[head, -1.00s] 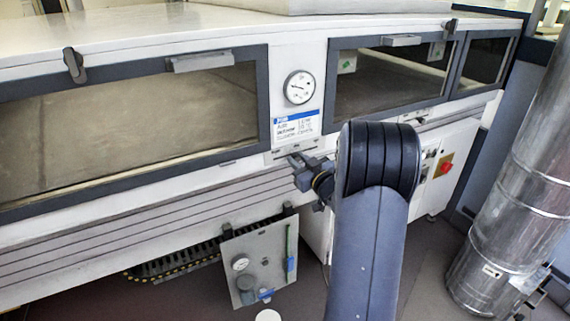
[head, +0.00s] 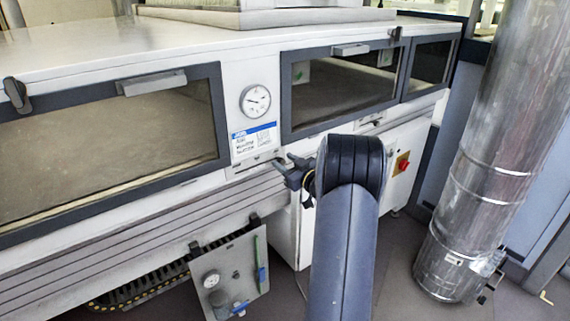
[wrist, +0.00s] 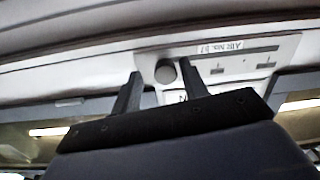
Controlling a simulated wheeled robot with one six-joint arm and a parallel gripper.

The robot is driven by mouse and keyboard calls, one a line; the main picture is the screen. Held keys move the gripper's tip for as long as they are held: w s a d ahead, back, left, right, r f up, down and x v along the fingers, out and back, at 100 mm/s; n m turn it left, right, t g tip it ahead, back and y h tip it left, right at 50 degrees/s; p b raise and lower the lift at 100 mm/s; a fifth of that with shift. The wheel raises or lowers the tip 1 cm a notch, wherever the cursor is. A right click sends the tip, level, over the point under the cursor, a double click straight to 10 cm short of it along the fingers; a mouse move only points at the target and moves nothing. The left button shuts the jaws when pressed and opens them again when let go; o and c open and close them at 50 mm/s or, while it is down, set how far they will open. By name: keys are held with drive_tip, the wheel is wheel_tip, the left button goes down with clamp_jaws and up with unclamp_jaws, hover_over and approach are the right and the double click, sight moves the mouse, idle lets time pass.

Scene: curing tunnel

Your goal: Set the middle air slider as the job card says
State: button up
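The job card (head: 254,138), white with a blue header, is on the tunnel front below a round gauge; its lines are too small to read surely. A pale slider plate (head: 254,165) sits under it. In the wrist view the plate (wrist: 232,58) has a small label (wrist: 222,47) beginning "AIR", a dark slot, marks below it and a round grey knob (wrist: 165,72) near its left end. My gripper (head: 287,167) is by the plate's right end in the head view. In the wrist view my gripper (wrist: 162,72) is open, with the knob between its fingertips; contact is unclear.
Windows (head: 112,140) with dark frames flank the card. A grey panel (head: 231,275) with a gauge hangs below. A red switch (head: 403,165) is on the cabinet at right. A large metal duct (head: 500,160) stands at far right. Floor shows between them.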

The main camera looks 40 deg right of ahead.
drive_tip(key=s, duration=1)
drive_tip(key=shift+s+d, duration=0.25)
drive_tip(key=shift+s, duration=0.15)
drive_tip(key=shift+w, duration=0.1)
drive_tip(key=w, duration=1)
drive_tip(key=shift+w+a+f, duration=0.1)
drive_tip(key=shift+w+a, duration=0.25)
drive_tip(key=shift+a, duration=0.05)
drive_tip(key=shift+w+a, duration=0.1)
drive_tip(key=shift+a, duration=0.75)
drive_tip(key=shift+a, duration=0.1)
